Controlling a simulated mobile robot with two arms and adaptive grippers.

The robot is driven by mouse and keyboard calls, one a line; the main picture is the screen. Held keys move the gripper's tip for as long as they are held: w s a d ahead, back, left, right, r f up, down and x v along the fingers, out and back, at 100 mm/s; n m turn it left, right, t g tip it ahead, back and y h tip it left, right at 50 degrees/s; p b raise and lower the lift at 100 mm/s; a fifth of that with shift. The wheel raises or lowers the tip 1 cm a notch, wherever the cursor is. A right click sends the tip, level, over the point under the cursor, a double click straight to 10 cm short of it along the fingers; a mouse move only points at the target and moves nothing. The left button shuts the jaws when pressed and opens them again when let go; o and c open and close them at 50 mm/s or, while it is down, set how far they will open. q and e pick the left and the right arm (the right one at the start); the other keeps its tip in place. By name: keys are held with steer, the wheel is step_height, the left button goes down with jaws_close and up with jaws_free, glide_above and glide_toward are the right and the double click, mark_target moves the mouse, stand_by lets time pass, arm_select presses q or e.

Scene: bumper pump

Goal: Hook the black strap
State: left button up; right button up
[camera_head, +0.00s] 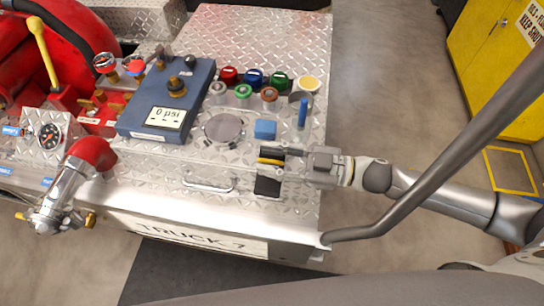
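My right gripper (282,163) reaches in from the right over the diamond-plate deck of the bumper. Its dark fingertips are just below a small blue block. A black flat piece (268,187), which may be the black strap, lies on the deck just below the gripper, near the front edge. A yellow strip (270,161) shows between dark parts at the fingers. I cannot tell whether the fingers are closed on anything, as the gripper hides that spot. No hook can be made out clearly. My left gripper is not in view.
A blue gauge box (166,100) reading 0 psi stands left of several coloured caps. The blue block (265,129) and a blue-handled lever (303,112) are close to the gripper. A grey bar (440,165) crosses over my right arm. A yellow cabinet (500,65) stands far right.

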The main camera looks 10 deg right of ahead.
steer(key=shift+d, duration=0.1)
steer(key=v, duration=1.2)
